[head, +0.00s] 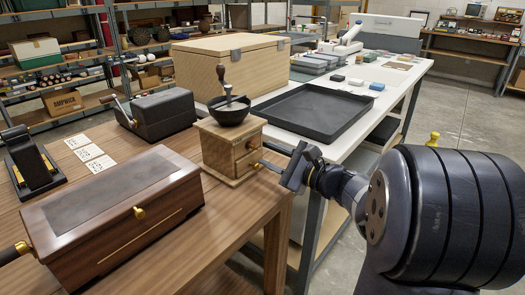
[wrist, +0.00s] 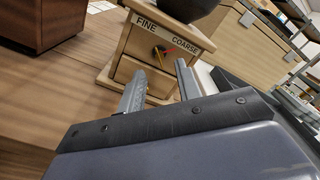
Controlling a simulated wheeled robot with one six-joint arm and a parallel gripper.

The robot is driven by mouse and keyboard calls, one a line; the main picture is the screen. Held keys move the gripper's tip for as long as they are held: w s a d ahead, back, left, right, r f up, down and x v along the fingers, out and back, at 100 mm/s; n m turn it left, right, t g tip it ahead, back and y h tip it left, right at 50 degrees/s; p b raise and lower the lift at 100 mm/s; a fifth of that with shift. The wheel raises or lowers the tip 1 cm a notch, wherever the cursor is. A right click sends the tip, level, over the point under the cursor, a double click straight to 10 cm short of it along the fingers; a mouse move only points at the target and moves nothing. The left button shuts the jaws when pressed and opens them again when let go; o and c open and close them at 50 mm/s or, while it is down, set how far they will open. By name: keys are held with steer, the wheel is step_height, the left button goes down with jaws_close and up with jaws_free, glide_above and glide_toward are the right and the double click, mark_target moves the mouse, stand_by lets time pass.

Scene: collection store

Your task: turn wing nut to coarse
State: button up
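A wooden coffee grinder (head: 215,152) with a dark bowl (head: 229,110) and a crank on top stands at the right end of the brown table. In the wrist view its front (wrist: 137,44) bears the words FINE at left and COARSE at right. Below them is a small wing nut (wrist: 158,49), with a red mark on its right and a thin yellow mark below; its exact angle is too small to tell. My gripper (wrist: 160,88) is open, its two fingers apart and pointing at the grinder's front just below the nut, with nothing between them. In the head view my gripper (head: 290,170) is right of the grinder.
A dark-topped wooden box (head: 115,215) with a brass knob stands on the table at left. A black box (head: 156,115) with a crank and white cards (head: 90,153) lie behind it. A black tray (head: 310,112) and a large wooden chest (head: 230,65) occupy the white bench behind.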

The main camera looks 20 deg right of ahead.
mark_target(252, 147)
steer(key=v, duration=0.6)
steer(key=shift+s+d, duration=0.2)
steer(key=shift+s, duration=0.1)
steer(key=shift+w, duration=0.1)
steer(key=x, duration=1)
steer(key=shift+w+a, duration=0.25)
steer(key=shift+w, duration=0.05)
steer(key=shift+s+d, duration=0.1)
